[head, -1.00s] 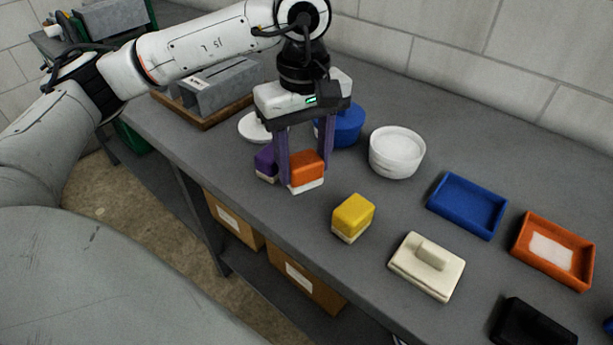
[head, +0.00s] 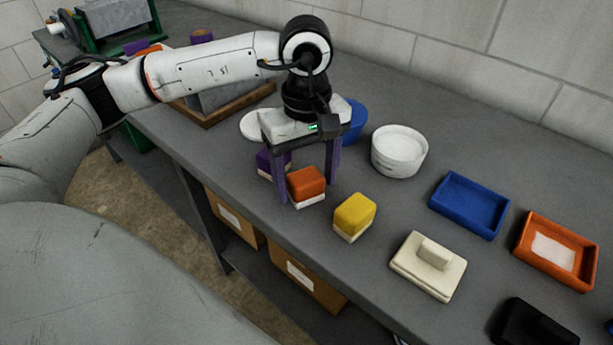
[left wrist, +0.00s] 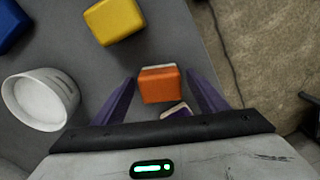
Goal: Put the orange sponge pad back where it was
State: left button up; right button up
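The orange sponge pad (head: 306,184), orange above with a pale base, appears to rest on the grey bench near its front edge. It also shows in the left wrist view (left wrist: 160,86). My left gripper (head: 308,182) is above it, fingers pointing down. In the left wrist view the two purple fingers (left wrist: 160,92) are spread with gaps on both sides of the pad, so the gripper is open and not holding it. A purple block (head: 266,163) sits just behind and left of the pad, partly hidden by a finger. My right gripper is not in view.
A yellow sponge block (head: 354,214) stands to the right. Beyond are a white round tub (head: 399,151), a blue tray (head: 445,204), an orange tray (head: 523,251) with a white patch, and a cream handled block (head: 428,266). A blue round container (head: 355,121) stands behind the gripper.

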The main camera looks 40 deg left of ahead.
aim_at(307, 178)
pick_arm(q)
notch_tip(307, 178, up, 12)
jog(key=shift+r, duration=0.2)
dwell(0.4)
